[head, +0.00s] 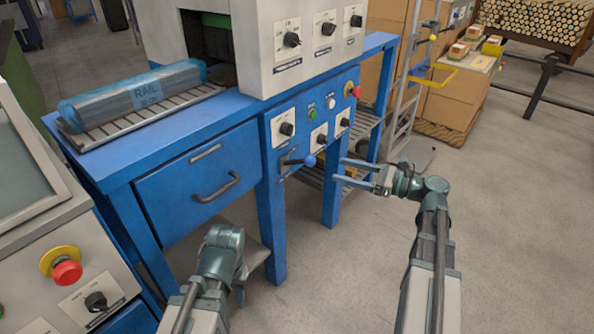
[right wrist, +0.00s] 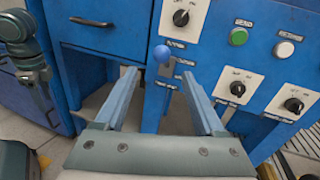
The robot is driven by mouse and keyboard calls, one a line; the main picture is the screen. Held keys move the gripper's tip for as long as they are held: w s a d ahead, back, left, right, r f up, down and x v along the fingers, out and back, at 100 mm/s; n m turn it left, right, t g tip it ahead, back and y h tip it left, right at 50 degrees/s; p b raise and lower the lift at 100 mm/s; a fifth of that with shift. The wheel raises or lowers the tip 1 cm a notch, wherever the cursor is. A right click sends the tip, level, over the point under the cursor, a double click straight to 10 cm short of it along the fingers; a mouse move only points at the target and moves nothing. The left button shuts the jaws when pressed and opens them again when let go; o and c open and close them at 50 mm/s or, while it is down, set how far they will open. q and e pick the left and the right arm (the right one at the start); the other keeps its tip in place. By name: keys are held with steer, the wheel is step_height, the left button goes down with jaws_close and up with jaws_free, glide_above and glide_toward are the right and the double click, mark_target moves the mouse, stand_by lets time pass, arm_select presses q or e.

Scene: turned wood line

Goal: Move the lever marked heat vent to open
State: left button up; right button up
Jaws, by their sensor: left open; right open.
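A lever with a blue ball knob (head: 310,160) sits low on the blue front panel, its dark arm running left to a pivot. In the right wrist view the knob (right wrist: 162,54) appears beyond and between my fingertips, apart from them. Small plates surround the lever; their words are too small to read surely. My right gripper (head: 339,170) is open and empty, just right of the knob, fingers pointing at the panel. My left gripper (head: 251,275) is low in front of the bench, apart from the lever, partly hidden by its own wrist.
Rotary switches (head: 287,129), a green button (head: 312,114) and a red emergency knob (head: 353,91) crowd the panel near the lever. A drawer (head: 200,180) with a handle is left of it. A wrapped rail bundle (head: 135,93) lies on the bench. Floor at right is clear.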

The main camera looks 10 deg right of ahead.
mark_target(300, 163)
steer(key=x, duration=1.3)
steer(key=shift+w+a+r, duration=0.15)
steer(key=shift+w, duration=0.2)
steer(key=shift+c, duration=0.3)
jaws_close()
stand_by(0.8)
